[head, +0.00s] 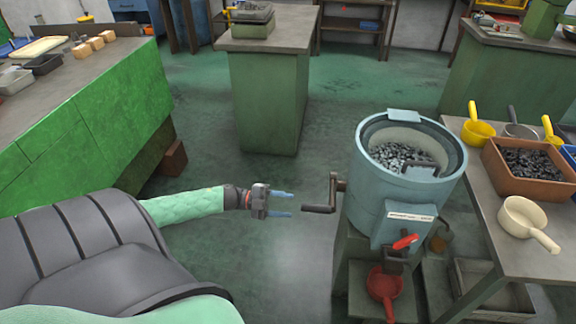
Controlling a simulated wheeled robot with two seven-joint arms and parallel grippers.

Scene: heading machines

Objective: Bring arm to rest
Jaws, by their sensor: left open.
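My left gripper (281,203) is at the end of my green-sleeved left arm, which reaches right from the lower left of the head view. Its two bluish fingers are apart, with nothing between them. It hangs over the open floor, left of the crank handle (320,207) of a blue-grey drum machine (375,190), and a small gap separates them in the picture. The drum is partly filled with small grey pieces (400,155). My right gripper is not in view.
A table (470,190) on the right holds a brown bin (525,185) of dark pieces and several scoops. A red pan (384,284) sits below the drum. A green bench (90,125) stands left and a green pedestal (268,105) behind. The floor between is clear.

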